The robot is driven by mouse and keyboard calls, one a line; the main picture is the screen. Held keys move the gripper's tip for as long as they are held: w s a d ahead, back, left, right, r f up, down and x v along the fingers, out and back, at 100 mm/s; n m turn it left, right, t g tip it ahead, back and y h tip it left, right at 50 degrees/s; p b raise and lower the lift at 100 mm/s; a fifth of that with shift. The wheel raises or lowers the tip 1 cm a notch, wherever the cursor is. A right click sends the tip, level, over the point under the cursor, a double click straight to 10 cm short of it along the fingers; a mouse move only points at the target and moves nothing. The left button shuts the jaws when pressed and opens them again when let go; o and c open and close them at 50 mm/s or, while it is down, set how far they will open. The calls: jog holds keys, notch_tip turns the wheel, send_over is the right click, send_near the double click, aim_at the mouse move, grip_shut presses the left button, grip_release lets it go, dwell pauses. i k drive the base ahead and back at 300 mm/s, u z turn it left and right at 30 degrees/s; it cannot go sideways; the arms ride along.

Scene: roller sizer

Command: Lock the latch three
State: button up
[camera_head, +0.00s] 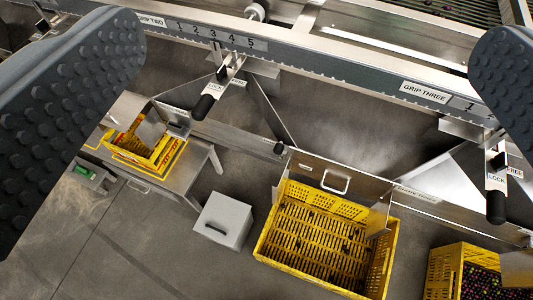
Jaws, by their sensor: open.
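My gripper (305,45) is open and empty, with its two dark studded fingers wide apart at the upper left and upper right. The label GRIP THREE (425,92) is on the metal rail.
The numbered rail (330,58) crosses the upper view. Below are an empty-looking yellow crate (265,240), another with dark fruit (440,270), a yellow crate on a metal stand (105,140) and a grey box (222,220). Bare floor shows at lower left.

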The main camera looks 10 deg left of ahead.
aim_at(279, 148)
jog(key=z, duration=1.15)
jog(key=k, duration=0.75)
jog(key=u, duration=0.65)
jog(key=i, duration=1)
